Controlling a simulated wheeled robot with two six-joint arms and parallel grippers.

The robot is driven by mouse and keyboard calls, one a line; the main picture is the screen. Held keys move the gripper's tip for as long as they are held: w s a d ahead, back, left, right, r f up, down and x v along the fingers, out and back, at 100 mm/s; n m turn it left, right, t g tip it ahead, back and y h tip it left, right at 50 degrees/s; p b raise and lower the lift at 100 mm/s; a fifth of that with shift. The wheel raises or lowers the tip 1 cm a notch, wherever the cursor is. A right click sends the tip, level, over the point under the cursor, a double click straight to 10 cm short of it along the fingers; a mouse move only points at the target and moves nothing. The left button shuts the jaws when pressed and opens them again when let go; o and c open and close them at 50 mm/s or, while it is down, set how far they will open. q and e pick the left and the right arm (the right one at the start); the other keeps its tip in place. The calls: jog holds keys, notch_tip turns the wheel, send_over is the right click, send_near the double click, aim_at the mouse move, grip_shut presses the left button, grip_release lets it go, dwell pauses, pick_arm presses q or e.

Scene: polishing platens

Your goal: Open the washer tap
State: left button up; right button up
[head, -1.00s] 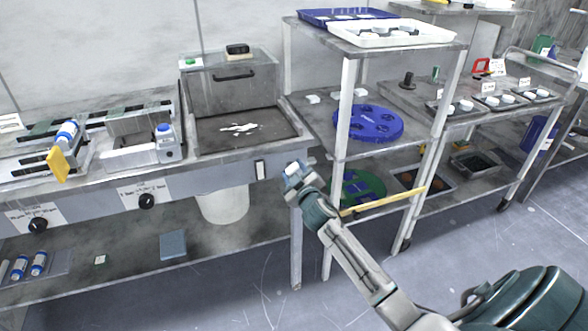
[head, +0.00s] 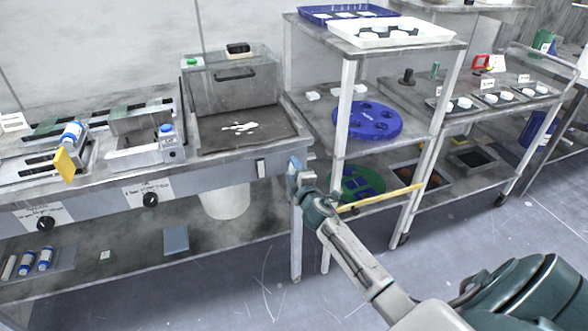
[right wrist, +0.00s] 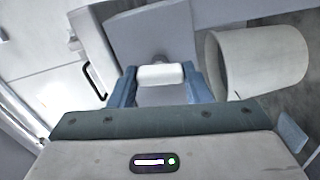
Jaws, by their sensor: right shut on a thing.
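My right gripper (head: 298,178) is at the right front corner of the washer bench, just below the top edge. In the right wrist view its two blue fingers (right wrist: 161,83) are shut on a short white bar (right wrist: 160,75), which looks like the handle of the washer tap. A grey plate lies behind the bar. The washer (head: 234,86) is a grey metal box with a dark handle and a wet dark tray (head: 245,142) in front. My left gripper is not in view.
A white bucket (head: 226,202) hangs or stands under the washer; it also shows beside the fingers in the right wrist view (right wrist: 265,65). A shelf rack (head: 342,120) stands close on the right.

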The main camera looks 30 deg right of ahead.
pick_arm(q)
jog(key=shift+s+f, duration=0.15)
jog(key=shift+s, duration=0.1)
pick_arm(e)
jog(key=shift+n, duration=0.3)
jog(key=shift+f, duration=0.1)
jog(key=o, duration=1)
jog(key=shift+s, duration=0.1)
jog(key=shift+s+a, duration=0.1)
jog(key=shift+s, duration=0.2)
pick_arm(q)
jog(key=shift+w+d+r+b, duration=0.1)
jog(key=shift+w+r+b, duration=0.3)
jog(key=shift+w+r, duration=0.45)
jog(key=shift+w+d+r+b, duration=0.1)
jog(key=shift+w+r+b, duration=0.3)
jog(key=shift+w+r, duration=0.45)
pick_arm(e)
jog(key=shift+v, duration=5)
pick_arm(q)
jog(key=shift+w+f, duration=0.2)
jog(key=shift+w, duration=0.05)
